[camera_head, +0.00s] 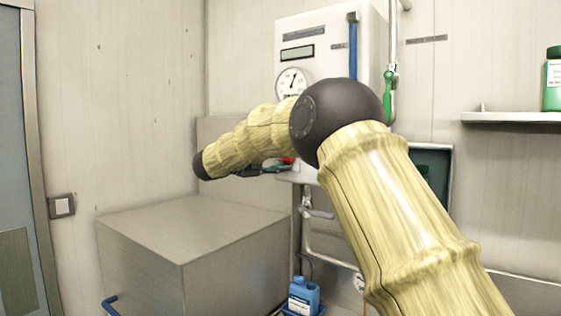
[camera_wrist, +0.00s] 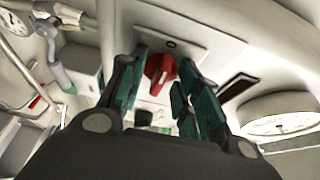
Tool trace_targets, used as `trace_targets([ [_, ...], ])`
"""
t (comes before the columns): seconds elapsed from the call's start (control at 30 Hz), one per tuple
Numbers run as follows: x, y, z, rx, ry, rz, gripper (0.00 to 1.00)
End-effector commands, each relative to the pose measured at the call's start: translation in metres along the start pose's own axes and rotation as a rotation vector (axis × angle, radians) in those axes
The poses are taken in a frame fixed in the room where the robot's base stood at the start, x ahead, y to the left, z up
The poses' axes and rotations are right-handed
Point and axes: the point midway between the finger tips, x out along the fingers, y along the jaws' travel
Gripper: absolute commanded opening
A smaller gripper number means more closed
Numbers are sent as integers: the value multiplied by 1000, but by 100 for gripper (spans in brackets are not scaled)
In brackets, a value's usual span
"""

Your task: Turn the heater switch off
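The heater switch looks to be the red rotary knob (camera_wrist: 160,73) on a pale plate in the wrist view. Its red also shows as a small patch (camera_head: 287,160) low on the white cabinet in the head view. My gripper (camera_wrist: 163,62) has dark green finger pads, one on each side of the knob. The fingers are apart, and I see no clear contact with the knob. In the head view my gripper (camera_head: 277,169) is mostly hidden behind my own arm, with a bit of green finger beside the red.
The white cabinet (camera_head: 310,25) carries a round gauge (camera_head: 291,82) and a display. Pipes with a green handle (camera_head: 387,103) run at its right. A large metal box (camera_head: 190,235) stands below left. A blue bottle (camera_head: 303,296) is low in front. A shelf (camera_head: 512,117) is at right.

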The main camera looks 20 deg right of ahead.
Motion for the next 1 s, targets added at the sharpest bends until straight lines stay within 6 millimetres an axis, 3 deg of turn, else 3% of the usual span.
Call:
trace_targets([
  [0.6, -97, 0, 1, -1, -2, 0, 33],
  [0.8, -114, 1, 0, -1, -1, 0, 33],
  [1.0, -117, 1, 0, -1, -1, 0, 33],
])
